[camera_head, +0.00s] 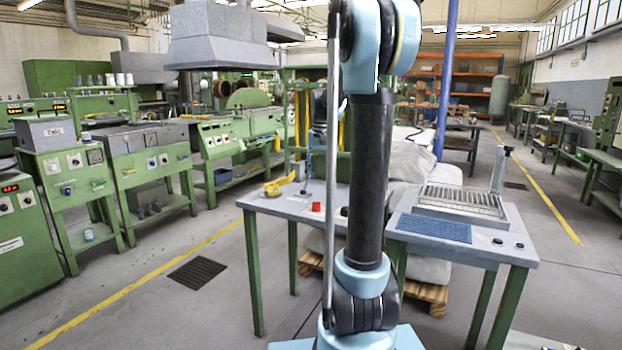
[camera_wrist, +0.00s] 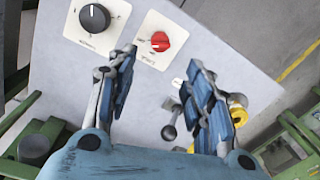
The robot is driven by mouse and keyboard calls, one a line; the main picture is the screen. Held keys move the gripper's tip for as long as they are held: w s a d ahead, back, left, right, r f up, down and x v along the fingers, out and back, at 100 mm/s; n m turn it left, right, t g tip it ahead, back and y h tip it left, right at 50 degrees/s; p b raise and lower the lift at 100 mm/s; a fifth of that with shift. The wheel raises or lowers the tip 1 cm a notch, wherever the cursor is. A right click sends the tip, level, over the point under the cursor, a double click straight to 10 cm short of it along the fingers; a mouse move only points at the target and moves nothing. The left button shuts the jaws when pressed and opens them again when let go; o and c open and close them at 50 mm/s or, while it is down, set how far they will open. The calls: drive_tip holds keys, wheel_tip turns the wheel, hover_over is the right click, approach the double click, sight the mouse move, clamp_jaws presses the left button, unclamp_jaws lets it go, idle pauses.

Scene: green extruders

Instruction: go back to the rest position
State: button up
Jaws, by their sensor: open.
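My gripper (camera_wrist: 160,95) shows in the wrist view with its two blue-padded fingers apart and nothing between the tips. It is above a grey panel top that carries a red knob (camera_wrist: 160,41) and a black knob (camera_wrist: 94,17). A small metal lever (camera_wrist: 170,118) and a yellow piece (camera_wrist: 238,112) are partly hidden by the right finger. In the head view my arm stands upright in the middle, and the gripper is out of sight. The red knob (camera_head: 316,206) shows there on the left table (camera_head: 262,201), just left of my arm.
A yellow object (camera_head: 284,184) lies on the left table. The right table (camera_head: 500,245) holds a metal grate (camera_head: 465,202) and a blue mat (camera_head: 434,228). Green machines (camera_head: 70,185) line the left. Wrapped sacks (camera_head: 425,165) lie behind. Floor is open at left and far right.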

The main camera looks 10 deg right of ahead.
drive_tip(key=s+f+n, duration=0.1)
drive_tip(key=s+f, duration=0.4)
drive_tip(key=s, duration=0.6)
drive_tip(key=s+f+n+t, duration=0.1)
drive_tip(key=s+f, duration=0.5)
drive_tip(key=s, duration=0.6)
drive_tip(key=s+f+n+t, duration=0.1)
drive_tip(key=s+f, duration=0.5)
drive_tip(key=s, duration=0.5)
drive_tip(key=shift+s+a+f+n+h, duration=0.2)
drive_tip(key=shift+s+a+n+h, duration=0.1)
drive_tip(key=shift+a+n, duration=0.1)
drive_tip(key=shift+w+f, duration=0.2)
drive_tip(key=shift+w, duration=0.25)
